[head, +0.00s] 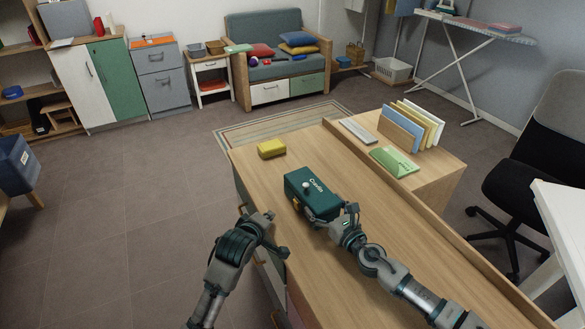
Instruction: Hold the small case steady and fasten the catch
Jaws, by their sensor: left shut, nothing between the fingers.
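The lid looks down. My left gripper (266,228) is shut and empty, left of and nearer than the case, by the desk's left edge.
A yellow block-like object (271,148) lies on the desk beyond the case. A raised wooden ledge (440,243) runs along the desk's right side. The desk's near part is clear.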

